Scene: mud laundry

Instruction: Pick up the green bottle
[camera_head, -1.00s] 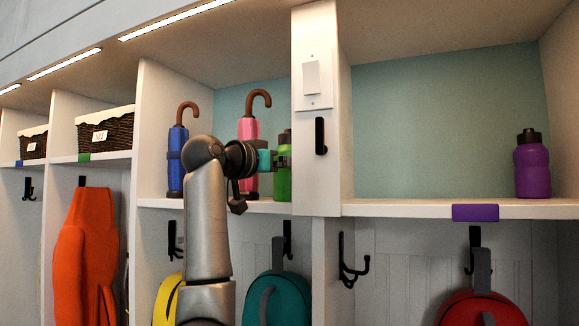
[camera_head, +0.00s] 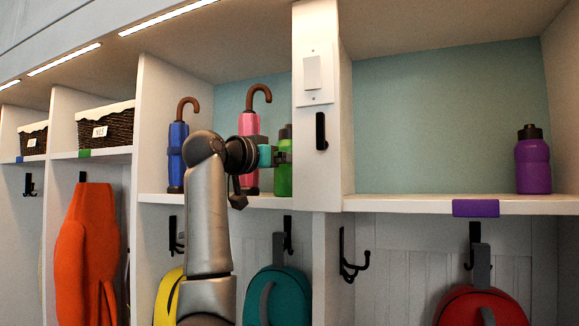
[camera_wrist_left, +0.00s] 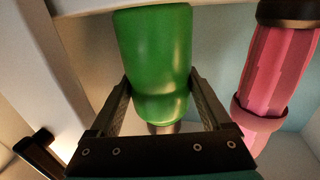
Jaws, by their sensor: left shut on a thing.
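The green bottle (camera_head: 285,181) stands upright on the cubby shelf, just left of the white divider post, which hides part of its right side. My left gripper (camera_head: 281,157) is at its upper body. In the left wrist view the green bottle (camera_wrist_left: 155,65) shows upside down, between the two dark fingers of my left gripper (camera_wrist_left: 163,100). The fingers are shut on its sides, near the neck. Its base appears to be at the pale shelf surface. My right gripper is in neither view.
A pink umbrella (camera_head: 249,125) stands close left of the bottle, and a blue umbrella (camera_head: 176,155) farther left. The divider post (camera_head: 318,180) with a black hook is close on the right. A purple bottle (camera_head: 532,165) stands in the right cubby, otherwise clear.

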